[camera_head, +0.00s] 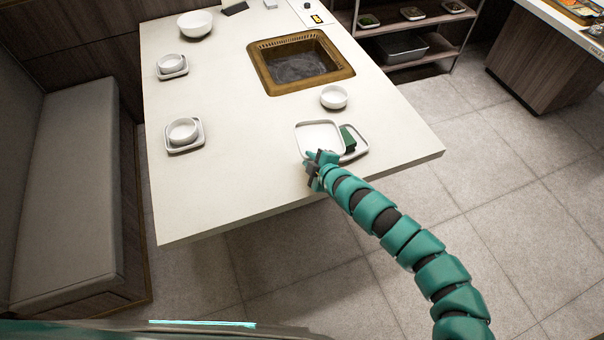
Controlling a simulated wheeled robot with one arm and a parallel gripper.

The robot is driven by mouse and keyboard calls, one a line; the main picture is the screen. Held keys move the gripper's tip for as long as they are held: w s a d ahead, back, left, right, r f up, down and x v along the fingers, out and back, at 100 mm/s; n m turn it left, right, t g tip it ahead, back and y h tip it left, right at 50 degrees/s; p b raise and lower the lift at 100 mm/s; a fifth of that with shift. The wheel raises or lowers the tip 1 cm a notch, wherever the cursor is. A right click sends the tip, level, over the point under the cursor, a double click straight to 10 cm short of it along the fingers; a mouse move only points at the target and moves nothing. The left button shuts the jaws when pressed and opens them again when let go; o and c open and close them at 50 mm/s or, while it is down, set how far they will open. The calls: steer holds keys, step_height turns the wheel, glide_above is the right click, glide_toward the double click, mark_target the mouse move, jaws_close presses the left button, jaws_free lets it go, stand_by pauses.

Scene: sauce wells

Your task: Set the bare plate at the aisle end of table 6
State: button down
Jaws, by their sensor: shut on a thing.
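A white square plate (319,136) with nothing on it is over the near right part of the pale table (235,185). My gripper (317,162) is at its near edge, shut on that edge. A second white plate or saucer (359,152) shows partly behind it on the right, with a small dark green thing (348,139) at it. The held plate overlaps this second plate; I cannot tell whether they touch, or whether the held plate rests on the table. The fingertips are mostly hidden by the hand.
A white bowl (334,97) stands just behind the plates, near a brown-framed recessed well (258,70). Bowls on saucers (198,144) line the left side, with a larger bowl (195,24) at the far left. The near left tabletop is bare. A bench (70,190) stands left.

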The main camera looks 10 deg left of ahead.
mark_target(319, 140)
steer(key=shift+w+d+r+b, duration=0.25)
steer(key=shift+w+d+r, duration=0.1)
steer(key=shift+w, duration=0.4)
steer(key=shift+w+d+r+b, duration=0.2)
steer(key=shift+w+r, duration=0.15)
steer(key=shift+w, duration=0.4)
